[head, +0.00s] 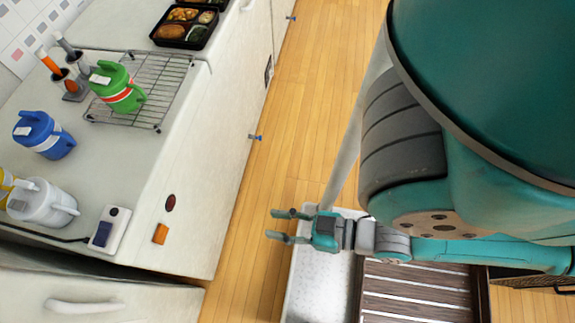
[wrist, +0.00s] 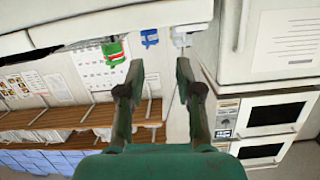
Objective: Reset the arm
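My gripper (head: 287,226) shows in the head view low and right of the counter, out over the floor and apart from the counter's front. Its two fingers are spread with nothing between them. In the wrist view my gripper (wrist: 157,88) also shows its two fingers apart and empty. My teal arm fills the right side of the head view and hides what lies behind it.
The white counter (head: 150,180) holds a green jug (head: 117,88) on a wire rack (head: 165,85), a blue jug (head: 42,135), a white jug (head: 42,203) and a black bento tray (head: 187,24). A white perforated tray (head: 322,275) lies below my gripper. Wooden floor (head: 305,100) is clear.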

